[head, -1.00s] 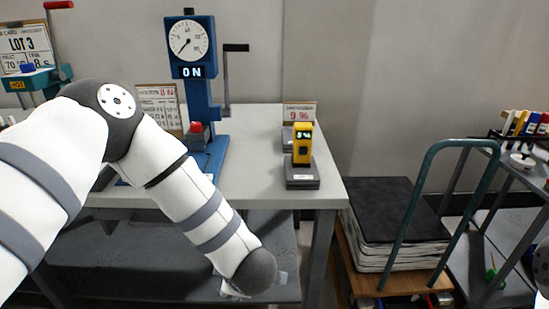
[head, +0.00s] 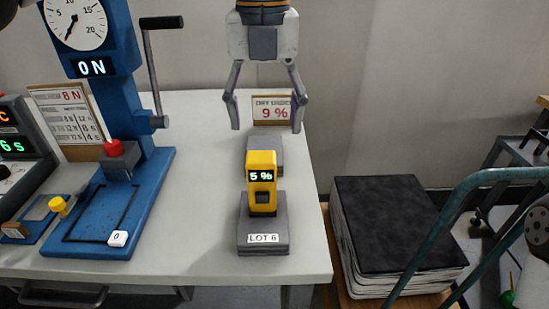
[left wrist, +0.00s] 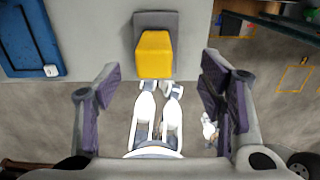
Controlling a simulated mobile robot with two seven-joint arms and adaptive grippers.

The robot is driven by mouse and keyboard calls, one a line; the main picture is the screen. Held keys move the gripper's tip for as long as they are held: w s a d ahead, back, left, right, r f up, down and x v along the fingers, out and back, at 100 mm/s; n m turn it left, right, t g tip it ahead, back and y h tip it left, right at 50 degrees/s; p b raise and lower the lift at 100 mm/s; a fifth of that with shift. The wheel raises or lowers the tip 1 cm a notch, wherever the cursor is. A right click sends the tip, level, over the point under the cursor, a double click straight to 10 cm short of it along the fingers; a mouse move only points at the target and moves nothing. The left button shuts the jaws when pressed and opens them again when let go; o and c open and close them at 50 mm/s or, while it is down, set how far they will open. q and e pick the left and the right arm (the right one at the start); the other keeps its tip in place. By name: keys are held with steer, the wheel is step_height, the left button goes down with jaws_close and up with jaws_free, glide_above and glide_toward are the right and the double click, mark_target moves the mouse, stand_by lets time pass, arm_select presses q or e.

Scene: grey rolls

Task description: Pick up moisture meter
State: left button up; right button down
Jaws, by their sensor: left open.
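The moisture meter (head: 262,190) is yellow with a small display reading 5 %. It stands upright on a dark grey block (head: 262,240) labelled LOT 6, near the table's front edge. In the left wrist view the meter (left wrist: 155,52) shows from above, on its grey block (left wrist: 152,20). My left gripper (head: 266,130) hangs above and behind the meter in the head view, open and empty, fingers pointing down. In the left wrist view its spread fingers (left wrist: 160,85) flank the space just below the meter. Nothing touches the meter. My right gripper is not in view.
A second grey block (head: 265,155) and a 9 % sign (head: 272,112) stand behind the meter. A blue press (head: 115,195) with a crank stands to the left. Right of the table are a stack of dark sheets (head: 395,225) and a cart's green rail (head: 450,200).

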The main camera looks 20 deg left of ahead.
mark_target(262, 156)
arm_select(q)
steer(key=f, duration=0.2)
steer(key=s+f, duration=0.1)
steer(key=f, duration=0.3)
steer(key=shift+s+f, duration=0.1)
steer(key=shift+s, duration=0.2)
step_height(262, 156, down, 5)
steer(key=shift+s+a+f+b, duration=0.1)
steer(key=shift+s+a+b, duration=0.05)
steer(key=shift+b, duration=0.25)
jaws_close()
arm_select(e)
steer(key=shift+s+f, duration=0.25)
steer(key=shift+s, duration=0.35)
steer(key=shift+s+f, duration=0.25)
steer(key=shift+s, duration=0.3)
